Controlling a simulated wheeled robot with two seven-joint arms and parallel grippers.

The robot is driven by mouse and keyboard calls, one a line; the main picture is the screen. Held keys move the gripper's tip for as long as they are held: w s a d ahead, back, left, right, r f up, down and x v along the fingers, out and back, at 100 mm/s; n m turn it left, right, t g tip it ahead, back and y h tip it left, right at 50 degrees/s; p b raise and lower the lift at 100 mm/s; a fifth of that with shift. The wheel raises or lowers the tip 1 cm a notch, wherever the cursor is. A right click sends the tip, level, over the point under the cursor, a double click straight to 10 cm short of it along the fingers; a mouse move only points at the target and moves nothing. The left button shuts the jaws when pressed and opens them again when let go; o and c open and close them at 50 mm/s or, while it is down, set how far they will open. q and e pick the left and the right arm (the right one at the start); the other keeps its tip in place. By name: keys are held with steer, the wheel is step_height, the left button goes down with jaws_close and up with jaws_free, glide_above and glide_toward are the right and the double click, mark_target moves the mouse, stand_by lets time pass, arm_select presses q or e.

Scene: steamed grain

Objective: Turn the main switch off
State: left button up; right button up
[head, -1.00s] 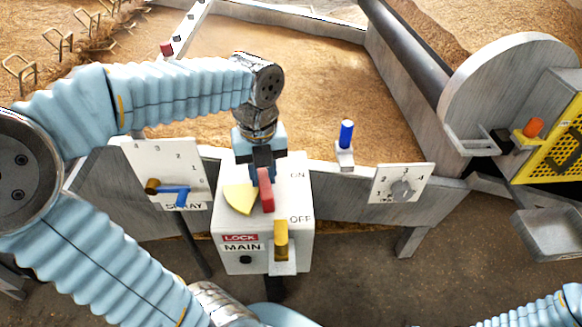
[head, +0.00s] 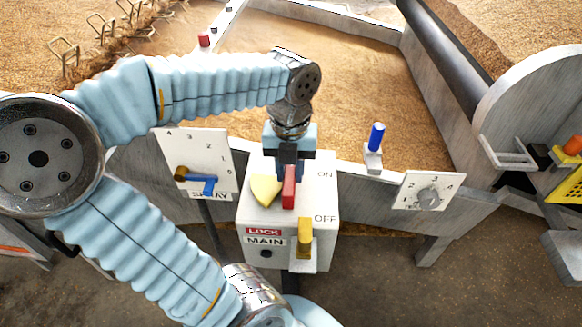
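The main switch is a white box (head: 254,216) with a red LOCK label, a MAIN label, and ON and OFF marks on its right side. Its red handle (head: 288,188) is on the top face, beside a yellow wedge (head: 265,189). My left gripper (head: 290,172) points down at the handle's far end, and its dark fingers overlap the handle in the picture. Whether the fingers are closed on it is hidden by this angle. A yellow piece (head: 305,232) sits on a small bracket at the front, below OFF. My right gripper is out of view.
A SPRAY panel (head: 213,150) with a blue lever (head: 203,184) stands left of the box. A blue-topped switch (head: 376,137) and a dial panel (head: 428,190) are on the right. A grain bed (head: 350,80) lies behind.

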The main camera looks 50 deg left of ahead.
arm_select(q)
steer(key=o, duration=0.3)
steer(key=shift+r, duration=0.1)
step_height(320, 180, up, 14)
steer(key=p, duration=0.1)
steer(key=shift+f+p, duration=0.25)
steer(key=shift+p, duration=0.15)
stand_by(0.3)
